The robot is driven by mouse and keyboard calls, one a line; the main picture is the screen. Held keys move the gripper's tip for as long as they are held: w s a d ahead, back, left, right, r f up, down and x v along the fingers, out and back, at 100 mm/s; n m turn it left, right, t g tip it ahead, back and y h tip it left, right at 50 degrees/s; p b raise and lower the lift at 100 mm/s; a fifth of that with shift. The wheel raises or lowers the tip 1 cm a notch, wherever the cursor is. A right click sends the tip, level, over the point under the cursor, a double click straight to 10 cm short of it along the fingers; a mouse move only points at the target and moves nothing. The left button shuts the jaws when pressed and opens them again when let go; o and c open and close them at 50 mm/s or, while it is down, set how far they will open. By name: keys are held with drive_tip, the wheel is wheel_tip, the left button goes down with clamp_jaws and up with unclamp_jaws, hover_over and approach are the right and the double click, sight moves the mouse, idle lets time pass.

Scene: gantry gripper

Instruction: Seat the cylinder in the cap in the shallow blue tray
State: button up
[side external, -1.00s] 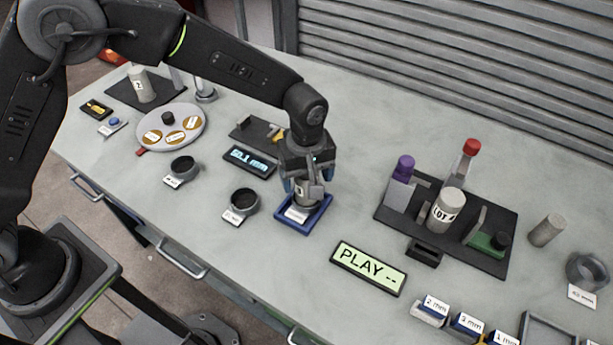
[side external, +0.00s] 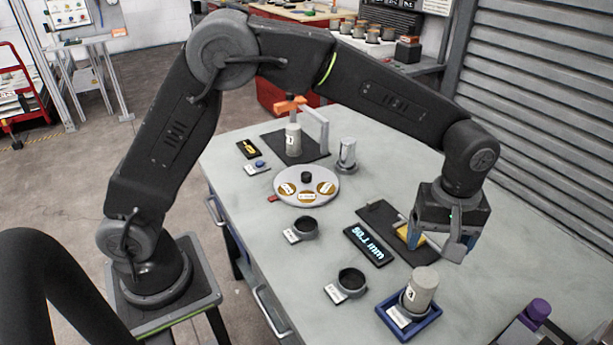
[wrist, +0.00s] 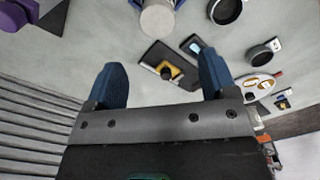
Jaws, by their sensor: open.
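The grey cylinder (side external: 422,287) with a printed label stands in the shallow blue tray (side external: 432,318) in the side view. It leans slightly in the picture; I cannot tell whether that is tilt or perspective. A dark cap rim (side external: 405,303) shows at its base; how deep the cylinder sits is hidden. In the wrist view the cylinder's pale top (wrist: 157,20) is at the upper edge, with bits of the blue tray (wrist: 136,4) beside it. My gripper (side external: 437,246) is open and empty, above and behind the cylinder, clear of it. Its blue fingers (wrist: 160,75) are spread in the wrist view.
Two empty dark caps stand left of the tray, one nearer (side external: 351,282) and one farther (side external: 304,227). A measuring display (side external: 369,244) and a black plate (side external: 376,214) with a yellow part lie behind the tray. A purple-capped item (side external: 538,309) stands at the lower right.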

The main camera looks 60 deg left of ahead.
drive_tip(key=s+a+r+m+t, duration=0.4)
drive_tip(key=s+a+r+m, duration=0.2)
drive_tip(key=s+a+r, duration=0.85)
drive_tip(key=s+a+f+m+t, duration=0.1)
drive_tip(key=s+a+f+m, duration=0.3)
drive_tip(key=s, duration=0.3)
drive_tip(key=shift+s+a+f+t, duration=0.15)
drive_tip(key=shift+a+t, duration=0.15)
drive_tip(key=shift+a, duration=0.6)
